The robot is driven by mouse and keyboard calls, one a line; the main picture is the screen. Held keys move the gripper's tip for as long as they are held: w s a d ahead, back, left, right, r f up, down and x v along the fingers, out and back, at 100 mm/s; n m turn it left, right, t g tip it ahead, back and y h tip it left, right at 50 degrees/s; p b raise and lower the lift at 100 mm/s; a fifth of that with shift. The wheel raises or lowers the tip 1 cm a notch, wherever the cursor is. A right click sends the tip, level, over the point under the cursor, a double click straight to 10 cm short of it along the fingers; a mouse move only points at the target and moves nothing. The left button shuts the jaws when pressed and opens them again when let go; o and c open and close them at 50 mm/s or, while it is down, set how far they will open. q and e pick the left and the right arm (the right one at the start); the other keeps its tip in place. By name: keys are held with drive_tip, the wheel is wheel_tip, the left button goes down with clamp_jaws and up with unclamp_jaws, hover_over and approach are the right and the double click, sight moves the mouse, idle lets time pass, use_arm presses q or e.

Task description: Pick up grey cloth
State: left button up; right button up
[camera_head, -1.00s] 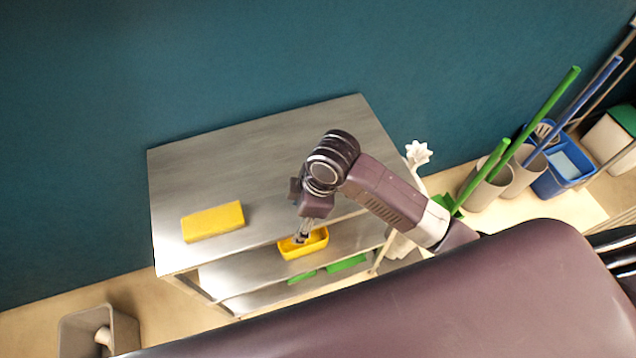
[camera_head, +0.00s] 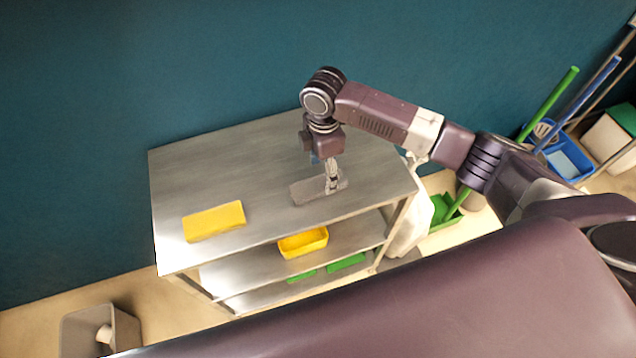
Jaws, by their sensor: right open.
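A small flat grey cloth (camera_head: 308,194) lies on the metal top of the table (camera_head: 240,165), near its front right part. My right gripper (camera_head: 333,190) points down at the right part of the cloth, its fingertips at or just above it. The jaws are open; I cannot tell whether they touch the cloth. The fingers hide a little of it. My left gripper is not in view.
A yellow block (camera_head: 214,221) lies at the left of the table top. A yellow tray (camera_head: 303,242) and green items (camera_head: 345,263) are on lower shelves. A grey bin (camera_head: 100,330) stands at lower left. Green and blue handles and a blue bucket (camera_head: 565,165) stand right.

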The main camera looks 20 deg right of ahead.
sight(322, 181)
drive_tip(key=shift+a+f+p, duration=0.1)
drive_tip(key=shift+f+p, duration=0.55)
drive_tip(key=shift+f, duration=1.6)
drive_tip(key=c, duration=1.2)
